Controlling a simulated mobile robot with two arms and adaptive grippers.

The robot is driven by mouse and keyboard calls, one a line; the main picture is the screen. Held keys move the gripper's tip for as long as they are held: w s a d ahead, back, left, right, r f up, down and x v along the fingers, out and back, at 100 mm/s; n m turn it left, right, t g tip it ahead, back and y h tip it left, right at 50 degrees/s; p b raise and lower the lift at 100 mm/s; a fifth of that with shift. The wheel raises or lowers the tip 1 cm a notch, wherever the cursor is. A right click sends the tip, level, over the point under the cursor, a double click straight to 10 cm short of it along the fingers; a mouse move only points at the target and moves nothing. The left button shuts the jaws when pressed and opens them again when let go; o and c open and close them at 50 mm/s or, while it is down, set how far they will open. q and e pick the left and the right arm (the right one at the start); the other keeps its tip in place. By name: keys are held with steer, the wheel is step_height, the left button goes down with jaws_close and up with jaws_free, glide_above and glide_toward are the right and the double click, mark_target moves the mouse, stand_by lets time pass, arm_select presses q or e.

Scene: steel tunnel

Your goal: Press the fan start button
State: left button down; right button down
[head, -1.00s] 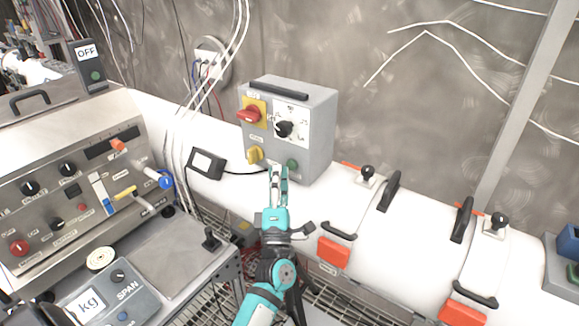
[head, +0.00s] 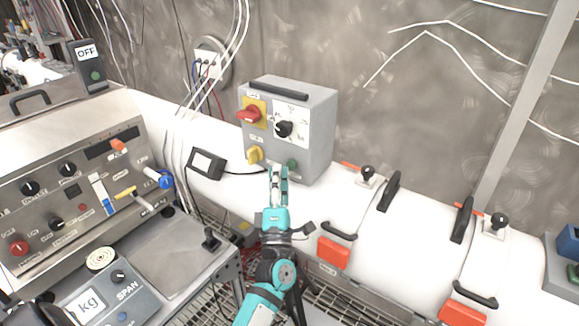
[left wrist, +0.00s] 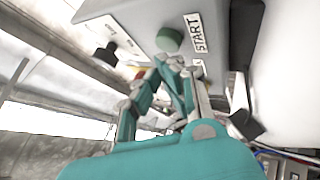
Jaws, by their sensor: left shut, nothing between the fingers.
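The grey control box (head: 318,130) stands on the white pipe, against the wall. The green start button (head: 291,164) is low on its front face. In the left wrist view the round green button (left wrist: 169,39) sits beside a "START" label (left wrist: 195,33). My left gripper (head: 278,170) is shut and empty, its fingertips just below and left of the button. In the left wrist view its fingertips (left wrist: 172,62) are close under the button; I cannot tell whether they touch. My right gripper is not in view.
The box also carries a red switch (head: 249,114), a black knob (head: 284,129) and a yellow knob (head: 255,154). A small black-framed display (head: 207,163) is to the left. Black handles (head: 389,191) and orange blocks (head: 333,252) line the pipe (head: 425,225) at right.

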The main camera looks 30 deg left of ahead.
arm_select(q)
steer(key=shift+w, duration=0.15)
steer(key=shift+w, duration=0.45)
stand_by(0.3)
steer(key=shift+s, duration=0.65)
steer(key=s, duration=0.6)
steer(key=shift+a+p, duration=0.25)
steer(key=shift+p, duration=0.2)
stand_by(0.6)
